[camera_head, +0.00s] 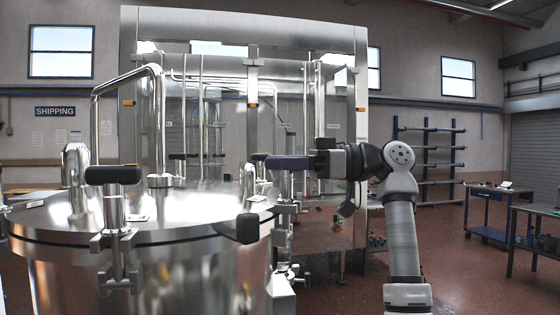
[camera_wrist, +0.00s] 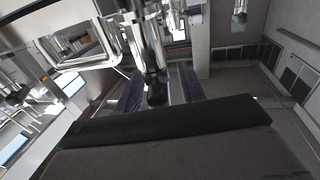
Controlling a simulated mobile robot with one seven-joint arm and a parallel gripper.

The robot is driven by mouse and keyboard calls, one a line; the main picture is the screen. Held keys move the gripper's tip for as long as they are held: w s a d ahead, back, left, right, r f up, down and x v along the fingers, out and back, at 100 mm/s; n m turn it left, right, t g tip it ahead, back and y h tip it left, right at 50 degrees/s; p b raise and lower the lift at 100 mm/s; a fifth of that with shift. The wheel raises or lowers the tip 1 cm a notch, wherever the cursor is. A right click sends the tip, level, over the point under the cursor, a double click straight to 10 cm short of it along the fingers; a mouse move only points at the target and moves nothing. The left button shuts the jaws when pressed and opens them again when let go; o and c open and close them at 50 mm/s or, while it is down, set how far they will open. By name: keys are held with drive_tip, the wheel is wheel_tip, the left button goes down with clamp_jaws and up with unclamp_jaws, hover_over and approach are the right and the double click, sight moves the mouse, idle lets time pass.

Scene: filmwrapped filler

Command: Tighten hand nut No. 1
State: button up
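A large steel tank (camera_head: 60,225) with a round lid fills the lower left of the head view. Hand nuts with black bar handles sit around its rim; I see no number on them. One black handle (camera_head: 113,175) is at the front left. Another handle (camera_head: 258,157) shows at the far right rim, just left of my gripper (camera_head: 270,163). In the wrist view my gripper (camera_wrist: 159,80) has its two dark fingers apart, with a black handle end (camera_wrist: 157,92) on a steel shaft between them. I cannot tell whether the fingers touch it.
A tall steel-framed cabinet (camera_head: 254,20) stands behind the tank. A bent steel pipe (camera_head: 95,120) rises from the lid. A blue rack (camera_head: 427,160) and workbenches (camera_head: 490,193) stand at the right. The red floor (camera_head: 460,275) at lower right is clear.

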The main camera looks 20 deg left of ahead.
drive_tip(key=shift+a, duration=0.15)
drive_tip(key=shift+c, duration=0.5)
clamp_jaws()
drive_tip(key=shift+t, duration=0.3)
